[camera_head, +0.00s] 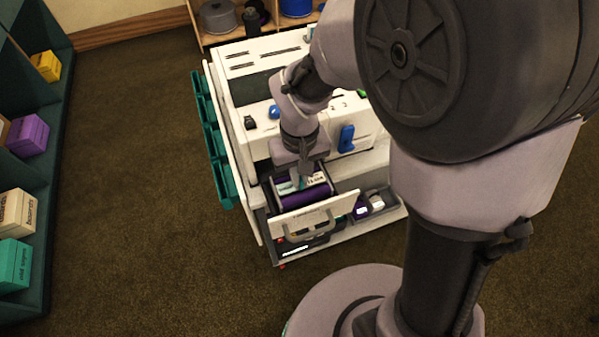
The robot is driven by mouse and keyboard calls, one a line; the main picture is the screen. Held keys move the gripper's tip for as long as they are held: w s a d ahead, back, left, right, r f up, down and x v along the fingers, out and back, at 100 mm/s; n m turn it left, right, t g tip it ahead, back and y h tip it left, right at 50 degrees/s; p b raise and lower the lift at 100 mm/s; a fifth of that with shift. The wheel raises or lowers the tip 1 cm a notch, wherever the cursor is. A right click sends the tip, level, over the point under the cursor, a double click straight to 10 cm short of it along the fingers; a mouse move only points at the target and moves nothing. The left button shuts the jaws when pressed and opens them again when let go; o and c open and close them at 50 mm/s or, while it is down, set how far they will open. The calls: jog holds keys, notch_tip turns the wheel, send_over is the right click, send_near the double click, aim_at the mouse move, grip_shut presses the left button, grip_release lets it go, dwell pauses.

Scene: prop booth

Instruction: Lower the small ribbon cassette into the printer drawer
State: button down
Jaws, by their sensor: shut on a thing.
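The printer (259,88) is a white unit in the middle of the head view. Its drawer (318,217) is pulled out at the front, with a white front panel and a grey handle. My gripper (301,181) points down over the drawer opening and is shut on the small ribbon cassette (316,179), a pale piece with a label. Purple parts show just below and around it, inside the drawer. The wrist hides part of the cassette. I cannot tell whether the cassette touches the drawer floor.
A side tray (373,204) with small items sits right of the drawer. Teal bins (213,140) line the printer's left side. A teal shelf (40,178) with several boxes stands at far left. A wooden shelf (206,38) is behind. The carpet (150,150) between is clear.

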jog(key=shift+f+b, duration=0.55)
jog(key=shift+f, duration=0.25)
jog(key=c, duration=1.5)
grip_release()
jog(key=shift+o, duration=0.2)
notch_tip(320, 180, up, 18)
jog(key=p, duration=0.7)
jog(key=shift+f, duration=0.25)
jog(key=s+d+r+m+t+y+b, duration=0.1)
jog(key=s+d+m+t+b, duration=0.1)
jog(key=s, duration=0.3)
jog(key=s+d+r+m+t+y+b, duration=0.1)
jog(key=s+d+r+m+t+b, duration=0.1)
jog(key=s+d+m, duration=0.3)
jog(key=shift+s+r+m+t, duration=0.3)
jog(key=shift+s+t, duration=0.35)
jog(key=shift+t, duration=0.25)
